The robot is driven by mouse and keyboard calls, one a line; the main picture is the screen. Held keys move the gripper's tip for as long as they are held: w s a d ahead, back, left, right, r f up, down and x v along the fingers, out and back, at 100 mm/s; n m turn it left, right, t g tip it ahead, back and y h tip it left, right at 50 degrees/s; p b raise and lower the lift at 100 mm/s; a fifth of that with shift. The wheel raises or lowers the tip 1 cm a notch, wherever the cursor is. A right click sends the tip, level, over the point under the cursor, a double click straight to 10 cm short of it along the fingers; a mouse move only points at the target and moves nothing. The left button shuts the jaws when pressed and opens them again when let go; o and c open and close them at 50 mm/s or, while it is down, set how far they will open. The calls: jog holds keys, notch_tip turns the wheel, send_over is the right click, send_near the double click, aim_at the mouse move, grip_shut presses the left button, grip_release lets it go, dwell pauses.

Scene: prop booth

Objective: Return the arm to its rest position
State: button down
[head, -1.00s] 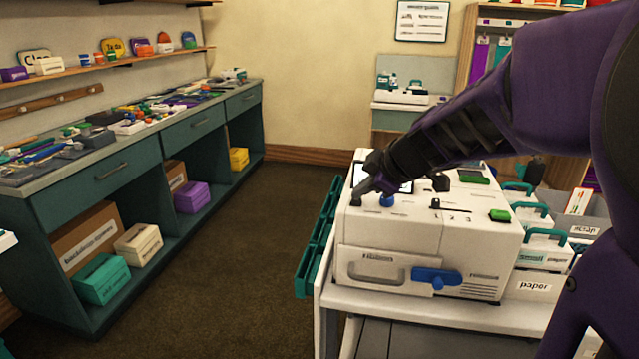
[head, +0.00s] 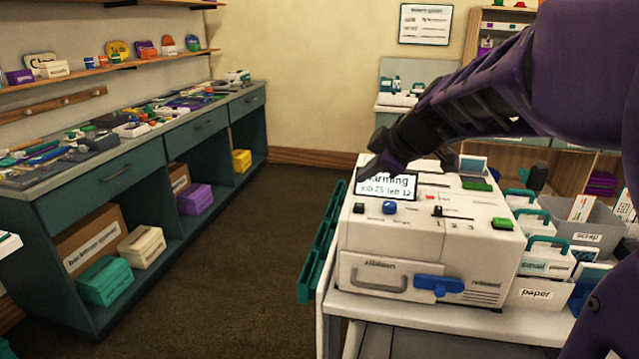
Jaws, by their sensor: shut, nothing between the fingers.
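My purple and black arm reaches in from the right in the head view. My gripper (head: 368,185) is shut and empty, and its tip overlaps the left edge of the small display on the white machine (head: 385,240). I cannot tell the exact gap between them. The display (head: 398,190) reads "...rming" and "job 25 left 12", with its first letters hidden behind the gripper. A black button (head: 359,208), a blue knob (head: 390,208) and a green button (head: 502,223) show on the machine top. A blue lever (head: 438,285) is on its front.
A teal rack (head: 322,245) hangs at the machine's left side. Labelled boxes (head: 545,262) and a grey scrap bin (head: 590,232) stand to its right. A long workbench (head: 110,170) with many small items lines the left wall. The brown floor (head: 260,230) between is clear.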

jog(key=shift+r, duration=0.7)
